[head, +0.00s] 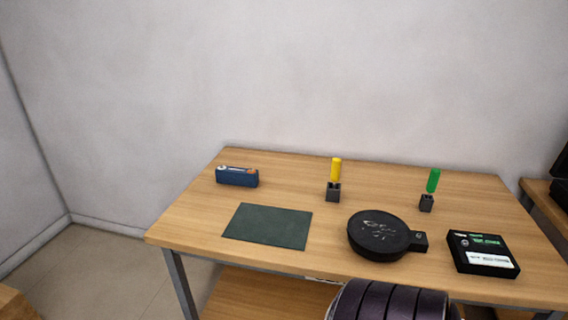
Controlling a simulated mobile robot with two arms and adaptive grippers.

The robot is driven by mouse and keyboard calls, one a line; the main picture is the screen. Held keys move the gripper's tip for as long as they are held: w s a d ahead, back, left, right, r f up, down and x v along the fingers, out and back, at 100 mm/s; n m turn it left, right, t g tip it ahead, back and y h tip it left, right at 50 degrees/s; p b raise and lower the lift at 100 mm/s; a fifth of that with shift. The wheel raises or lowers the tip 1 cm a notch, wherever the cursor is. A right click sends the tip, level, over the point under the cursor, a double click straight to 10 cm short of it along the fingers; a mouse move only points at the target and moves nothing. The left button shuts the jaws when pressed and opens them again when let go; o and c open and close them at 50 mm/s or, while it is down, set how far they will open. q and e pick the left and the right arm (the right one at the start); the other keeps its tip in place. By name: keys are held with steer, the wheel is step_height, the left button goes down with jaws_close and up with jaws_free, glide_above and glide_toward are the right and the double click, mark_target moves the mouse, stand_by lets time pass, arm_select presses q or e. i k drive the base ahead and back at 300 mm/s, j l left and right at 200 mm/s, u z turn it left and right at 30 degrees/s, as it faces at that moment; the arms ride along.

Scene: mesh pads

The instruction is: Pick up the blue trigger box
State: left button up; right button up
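The blue trigger box (237,178) lies on the wooden table (270,168) near its back left corner. It is a small dark blue oblong box with an orange and whitish part on top. Nothing touches it. Neither of my grippers shows in the head view.
A dark green mat (267,226) lies in front of the box. A yellow-handled tool (336,168) and a green-handled tool (433,180) stand in small dark holders. A round black pan-like object (380,232) and a black box with labels (482,254) are at the front right.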

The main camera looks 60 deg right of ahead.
mark_target(236, 176)
steer(key=z, duration=1.65)
steer(key=j, duration=0.15)
steer(key=i+u, duration=0.05)
